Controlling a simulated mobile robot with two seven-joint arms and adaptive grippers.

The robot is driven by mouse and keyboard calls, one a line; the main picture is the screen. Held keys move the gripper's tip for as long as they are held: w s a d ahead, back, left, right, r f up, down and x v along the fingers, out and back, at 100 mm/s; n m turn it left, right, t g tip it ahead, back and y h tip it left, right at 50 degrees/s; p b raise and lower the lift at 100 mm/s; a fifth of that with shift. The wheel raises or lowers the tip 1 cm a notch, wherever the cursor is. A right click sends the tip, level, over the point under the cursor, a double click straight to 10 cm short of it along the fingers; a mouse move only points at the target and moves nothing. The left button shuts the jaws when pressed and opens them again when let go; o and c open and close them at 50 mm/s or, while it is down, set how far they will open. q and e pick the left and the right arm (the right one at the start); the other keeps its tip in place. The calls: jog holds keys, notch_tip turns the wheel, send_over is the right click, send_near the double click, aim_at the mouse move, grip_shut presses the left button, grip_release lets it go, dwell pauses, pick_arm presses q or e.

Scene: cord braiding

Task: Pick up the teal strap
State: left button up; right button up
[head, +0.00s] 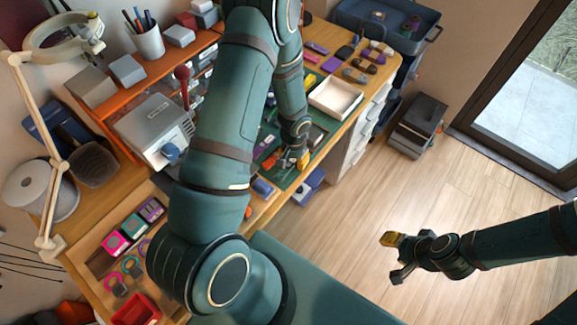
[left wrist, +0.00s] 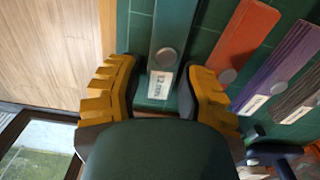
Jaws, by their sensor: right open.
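The teal strap (left wrist: 173,35) lies on the green gridded mat (left wrist: 138,32) in the left wrist view, with a round grey stud and a white label near its end. My left gripper (left wrist: 160,93) is open, with its yellow-padded fingers on either side of the labelled end. The right-hand finger looks close to the strap; I cannot tell whether it touches. In the head view my left gripper (head: 292,159) is low over the mat's front edge and the strap cannot be made out there. My right gripper (head: 392,257) is open and empty above the floor.
An orange-red strap (left wrist: 244,40), a purple strap (left wrist: 275,80) and a brown strap (left wrist: 300,97) lie right of the teal one. A white tray (head: 335,97) stands on the workbench. A grey machine (head: 152,128) stands left. The wooden floor (head: 340,210) is open.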

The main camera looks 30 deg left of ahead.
pick_arm(q)
jog(key=shift+s+f, duration=0.1)
jog(key=shift+s, duration=0.05)
jog(key=c, duration=0.5)
jog(key=shift+c, duration=0.2)
